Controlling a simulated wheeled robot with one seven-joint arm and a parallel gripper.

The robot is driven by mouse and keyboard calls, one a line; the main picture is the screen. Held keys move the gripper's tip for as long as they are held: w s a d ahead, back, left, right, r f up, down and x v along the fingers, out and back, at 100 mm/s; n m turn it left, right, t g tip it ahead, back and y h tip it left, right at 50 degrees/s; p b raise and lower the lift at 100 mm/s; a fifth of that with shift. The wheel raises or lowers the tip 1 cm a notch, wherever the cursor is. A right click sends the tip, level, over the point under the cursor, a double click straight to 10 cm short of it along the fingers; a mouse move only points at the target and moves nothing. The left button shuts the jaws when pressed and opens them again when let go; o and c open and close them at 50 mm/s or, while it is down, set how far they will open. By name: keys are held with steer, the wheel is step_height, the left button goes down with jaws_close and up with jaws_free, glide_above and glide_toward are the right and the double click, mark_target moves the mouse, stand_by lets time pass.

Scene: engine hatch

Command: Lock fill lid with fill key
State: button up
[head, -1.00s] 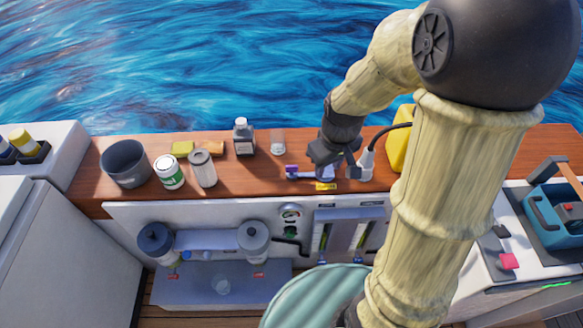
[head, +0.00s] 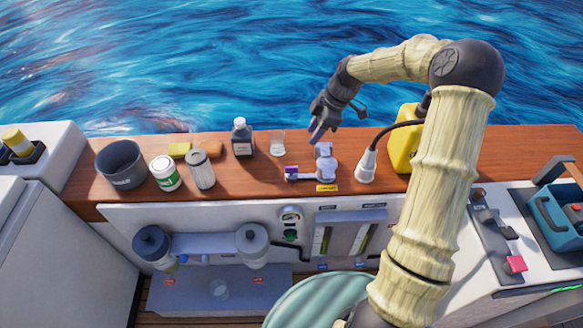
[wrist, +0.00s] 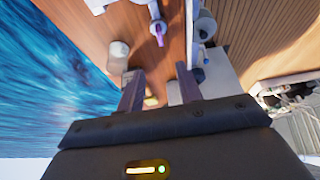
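A pale grey fill fitting (head: 324,160) stands on the wooden deck behind a yellow label (head: 327,188). A grey bar runs left from its base to a purple end (head: 291,172). I cannot tell lid from key for certain at this size. The purple piece also shows in the wrist view (wrist: 160,32), near the top. My gripper (head: 317,130) is raised above and just behind the fitting, apart from it.
A white cone with a black cable (head: 366,165) stands right of the fitting, before a yellow jug (head: 403,140). A small glass (head: 278,143) and a dark bottle (head: 242,138) stand to the left. Cans and a grey bucket (head: 122,165) are farther left. Water lies behind the deck.

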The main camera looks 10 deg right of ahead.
mark_target(292, 167)
steer(key=shift+f, duration=0.1)
steer(key=p+x, duration=0.1)
steer(key=x, duration=1.6)
steer(key=shift+s+f, duration=0.1)
steer(key=shift+f, duration=0.1)
steer(key=shift+c, duration=0.3)
jaws_close()
